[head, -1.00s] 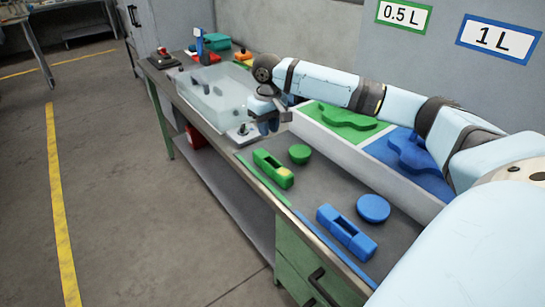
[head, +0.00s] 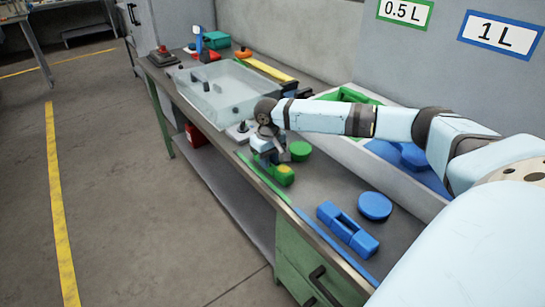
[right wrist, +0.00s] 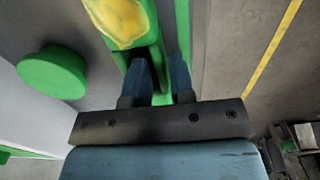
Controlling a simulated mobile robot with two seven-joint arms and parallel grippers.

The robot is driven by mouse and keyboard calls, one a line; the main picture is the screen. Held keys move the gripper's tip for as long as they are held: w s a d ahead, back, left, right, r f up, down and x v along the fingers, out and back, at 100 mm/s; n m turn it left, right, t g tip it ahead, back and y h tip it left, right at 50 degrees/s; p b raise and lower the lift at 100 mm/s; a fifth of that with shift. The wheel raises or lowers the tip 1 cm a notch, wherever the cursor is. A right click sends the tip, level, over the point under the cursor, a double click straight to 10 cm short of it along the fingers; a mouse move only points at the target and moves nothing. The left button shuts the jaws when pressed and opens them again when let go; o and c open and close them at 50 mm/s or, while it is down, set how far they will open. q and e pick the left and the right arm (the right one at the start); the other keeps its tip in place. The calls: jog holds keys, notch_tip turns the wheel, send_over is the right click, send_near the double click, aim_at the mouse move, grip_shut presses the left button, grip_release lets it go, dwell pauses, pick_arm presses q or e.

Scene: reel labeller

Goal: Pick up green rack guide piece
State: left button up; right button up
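The green rack guide piece (head: 285,176) lies on the bench near its front edge, with a yellow patch on its near end. My right gripper (head: 268,156) is down at its far end and hides part of it. In the right wrist view the yellow patch on the guide piece (right wrist: 122,20) is at the top. Green shows between the two fingers of the right gripper (right wrist: 160,78). I cannot tell whether they press on it. My left gripper is not in view.
A green round piece (head: 300,150) stands close to the right of my right gripper. A blue guide piece (head: 347,230) and blue round piece (head: 374,206) lie nearer. A clear box (head: 222,95) stands beyond. A white-walled bin (head: 370,165) is behind.

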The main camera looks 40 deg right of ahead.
grip_shut()
jog(key=shift+r, duration=0.1)
